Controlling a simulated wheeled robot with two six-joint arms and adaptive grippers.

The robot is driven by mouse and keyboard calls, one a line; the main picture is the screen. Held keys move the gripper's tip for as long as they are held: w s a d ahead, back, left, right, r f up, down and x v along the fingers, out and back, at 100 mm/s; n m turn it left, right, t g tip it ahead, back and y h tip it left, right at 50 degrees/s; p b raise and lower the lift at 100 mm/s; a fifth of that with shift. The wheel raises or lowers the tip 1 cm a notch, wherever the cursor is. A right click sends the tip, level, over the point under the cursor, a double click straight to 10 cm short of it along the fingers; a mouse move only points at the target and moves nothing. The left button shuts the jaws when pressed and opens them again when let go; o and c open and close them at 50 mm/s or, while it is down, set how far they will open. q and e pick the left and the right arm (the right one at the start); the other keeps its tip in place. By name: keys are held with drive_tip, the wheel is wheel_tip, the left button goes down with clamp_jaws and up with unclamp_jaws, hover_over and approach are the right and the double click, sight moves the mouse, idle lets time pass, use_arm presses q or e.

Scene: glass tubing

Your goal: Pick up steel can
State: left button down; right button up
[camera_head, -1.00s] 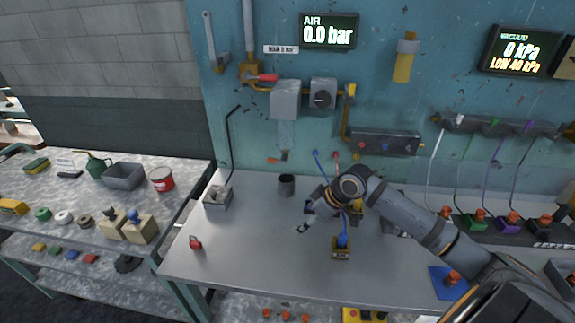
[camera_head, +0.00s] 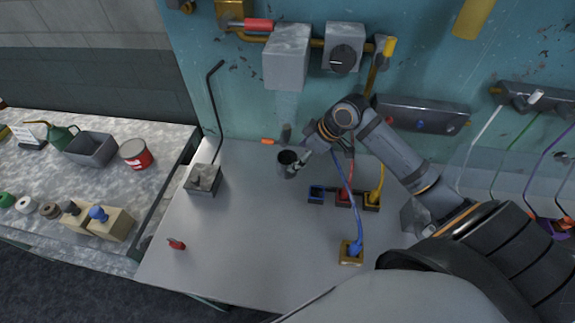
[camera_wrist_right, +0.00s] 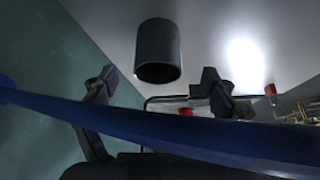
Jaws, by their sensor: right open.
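The steel can (camera_head: 286,158) is a dark grey open-topped cylinder on the bench near the back wall. It also shows in the right wrist view (camera_wrist_right: 158,48), ahead of the fingers and roughly between them. My right gripper (camera_head: 297,167) is open, close to the can's right side in the head view. In the right wrist view, its two fingers (camera_wrist_right: 159,84) are spread apart with nothing held between them. A blue hose (camera_wrist_right: 150,125) crosses the wrist view in front of the gripper. My left gripper is not in view.
A blue hose (camera_head: 346,190) runs from near my right gripper to a yellow block (camera_head: 351,253). Blue, red and yellow sockets (camera_head: 343,199) sit right of the can. A grey box (camera_head: 203,180) stands to its left. The bench front is mostly clear.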

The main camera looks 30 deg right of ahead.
sight(291, 163)
drive_tip(key=shift+w+a+f, duration=0.3)
drive_tip(key=shift+f, duration=0.4)
drive_tip(key=x, duration=0.4)
drive_tip(key=shift+d+p, duration=0.15)
drive_tip(key=shift+p, duration=0.2)
drive_tip(key=shift+w+f, duration=0.2)
drive_tip(key=shift+f, duration=0.3)
drive_tip(key=c, duration=1.4)
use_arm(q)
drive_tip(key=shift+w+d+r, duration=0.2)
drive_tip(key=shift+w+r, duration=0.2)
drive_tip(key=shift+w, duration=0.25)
use_arm(e)
drive_tip(key=shift+c, duration=0.2)
drive_tip(key=shift+r, duration=0.1)
